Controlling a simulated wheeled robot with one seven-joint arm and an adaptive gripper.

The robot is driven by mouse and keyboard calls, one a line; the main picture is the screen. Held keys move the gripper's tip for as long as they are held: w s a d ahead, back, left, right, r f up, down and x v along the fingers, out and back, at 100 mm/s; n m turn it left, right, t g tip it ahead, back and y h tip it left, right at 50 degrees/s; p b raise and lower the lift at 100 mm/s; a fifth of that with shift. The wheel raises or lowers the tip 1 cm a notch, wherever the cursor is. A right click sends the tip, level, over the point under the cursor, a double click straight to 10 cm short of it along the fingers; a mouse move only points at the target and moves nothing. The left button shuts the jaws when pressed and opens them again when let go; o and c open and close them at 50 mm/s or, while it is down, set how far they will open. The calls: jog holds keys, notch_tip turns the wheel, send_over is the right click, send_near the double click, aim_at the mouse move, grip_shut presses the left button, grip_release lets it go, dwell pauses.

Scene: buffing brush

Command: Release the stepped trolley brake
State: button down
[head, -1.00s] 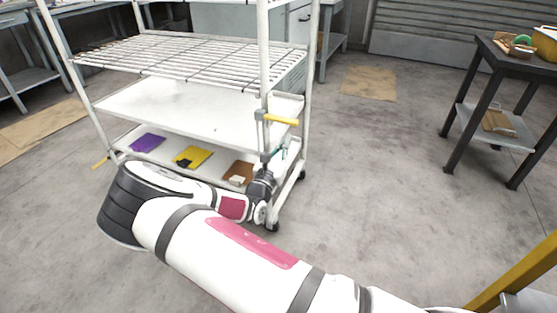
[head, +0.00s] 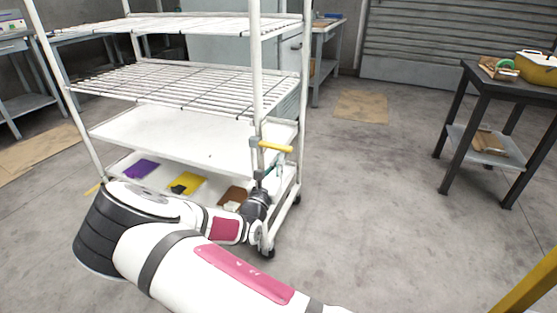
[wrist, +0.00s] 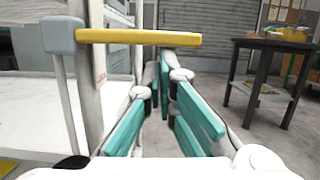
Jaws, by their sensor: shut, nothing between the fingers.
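The trolley (head: 150,135) is a white shelf rack with stepped shelves and wheels. Its brake lever has a yellow handle (head: 275,146) on a grey block at the front right post. The handle sticks out roughly level to the right. In the wrist view the yellow handle (wrist: 140,37) crosses the upper left, with a thin rod hanging from its grey block. My gripper (head: 270,170) is just below the handle, beside the post. In the wrist view its teal fingers (wrist: 162,85) are shut and empty, their tips below and beyond the handle. I cannot tell whether they touch it.
Purple (head: 141,169), yellow (head: 187,183) and brown (head: 232,197) items lie on the trolley's lowest shelf. A dark side table (head: 500,85) with a yellow container (head: 537,66) stands at right. The floor between is clear.

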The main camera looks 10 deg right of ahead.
jog(key=shift+r+n+p, duration=0.4)
jog(key=shift+n+p, duration=0.1)
jog(key=shift+p, duration=0.35)
jog(key=r+n+p, duration=0.1)
jog(key=p, duration=0.1)
jog(key=r+n+y+p, duration=0.1)
jog(key=p, duration=0.1)
jog(key=r+n+p, duration=0.1)
jog(key=p, duration=0.1)
jog(key=shift+s+d+n+t+p, duration=0.25)
jog(key=shift+d+n+t+p, duration=0.05)
jog(key=shift+n+p, duration=0.1)
jog(key=r+n+p, duration=0.1)
jog(key=n+y+p, duration=0.1)
jog(key=p, duration=0.1)
jog(key=shift+a+r+n+p, duration=0.1)
jog(key=shift+r+n+p, duration=0.2)
jog(key=shift+r+n, duration=0.1)
notch_tip(320, 180, up, 6)
jog(key=n+y+p, duration=0.3)
jog(key=n+p, duration=0.6)
jog(key=n, duration=0.1)
send_over(282, 149)
jog(key=w+a, duration=0.2)
jog(key=a, duration=0.1)
jog(key=shift+a, duration=0.5)
jog(key=shift+w, duration=0.1)
